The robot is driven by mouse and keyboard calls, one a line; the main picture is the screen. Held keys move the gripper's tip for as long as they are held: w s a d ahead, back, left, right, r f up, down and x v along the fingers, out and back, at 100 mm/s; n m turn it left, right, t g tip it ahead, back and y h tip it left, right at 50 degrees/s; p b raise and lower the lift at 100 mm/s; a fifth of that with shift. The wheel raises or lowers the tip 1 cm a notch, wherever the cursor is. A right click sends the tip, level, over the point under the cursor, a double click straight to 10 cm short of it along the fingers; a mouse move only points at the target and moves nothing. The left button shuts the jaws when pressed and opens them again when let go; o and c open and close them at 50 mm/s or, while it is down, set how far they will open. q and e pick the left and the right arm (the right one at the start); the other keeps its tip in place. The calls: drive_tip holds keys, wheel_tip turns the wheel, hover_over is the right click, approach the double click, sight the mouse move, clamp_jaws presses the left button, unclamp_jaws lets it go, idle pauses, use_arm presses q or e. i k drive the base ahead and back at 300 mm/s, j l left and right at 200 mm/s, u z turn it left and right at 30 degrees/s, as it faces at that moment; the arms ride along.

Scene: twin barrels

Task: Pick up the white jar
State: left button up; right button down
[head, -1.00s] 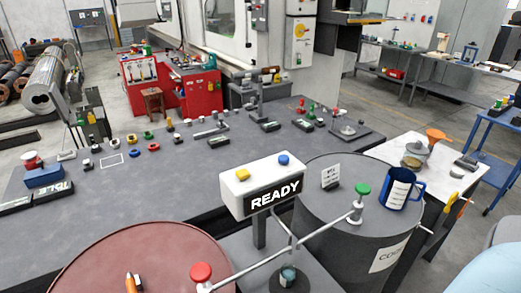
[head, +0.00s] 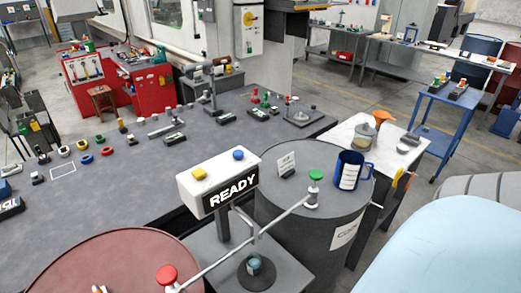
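I see no thing that is plainly a white jar. Neither of my grippers is in view.
A dark grey barrel (head: 310,232) carries a blue mug (head: 350,170) and small sign. A red barrel (head: 110,262) is bottom left. A rod with red and green knobs spans between them, before a READY box (head: 218,181). A pale-blue rounded surface (head: 450,250) fills the bottom right.

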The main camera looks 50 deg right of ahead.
sight(254, 259)
drive_tip(key=k+l+z, duration=0.1)
drive_tip(key=l+z, duration=0.25)
drive_tip(key=l, duration=0.2)
drive_tip(key=l+z, duration=0.3)
drive_tip(key=l, duration=0.2)
